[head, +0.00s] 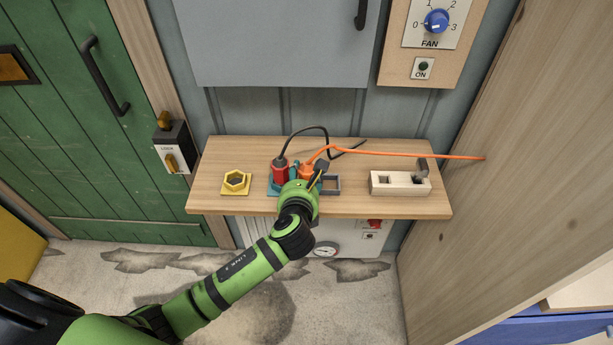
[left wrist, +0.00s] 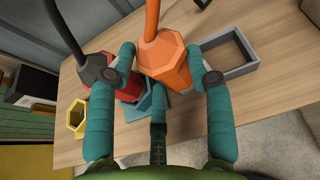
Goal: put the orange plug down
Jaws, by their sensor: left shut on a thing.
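The orange plug (head: 306,170) is over the wooden shelf, with an orange cable running right. In the left wrist view the orange plug (left wrist: 165,62) is between the teal fingers of my left gripper (left wrist: 160,57), which is shut on it. The plug is tilted in that view. My left gripper's body hides part of the shelf in the head view. Whether the plug's lower end touches the shelf is hidden. A grey square frame (head: 331,190) lies just right of the gripper; it also shows in the left wrist view (left wrist: 247,62). My right gripper is not in view.
A red plug (head: 280,172) with a black cable stands close left, by a teal holder (head: 272,190). A yellow hexagonal holder (head: 236,188) is farther left. A pale block with slots (head: 400,188) is at right. The wooden shelf (head: 208,190) has a tall wooden panel (head: 530,160) on its right.

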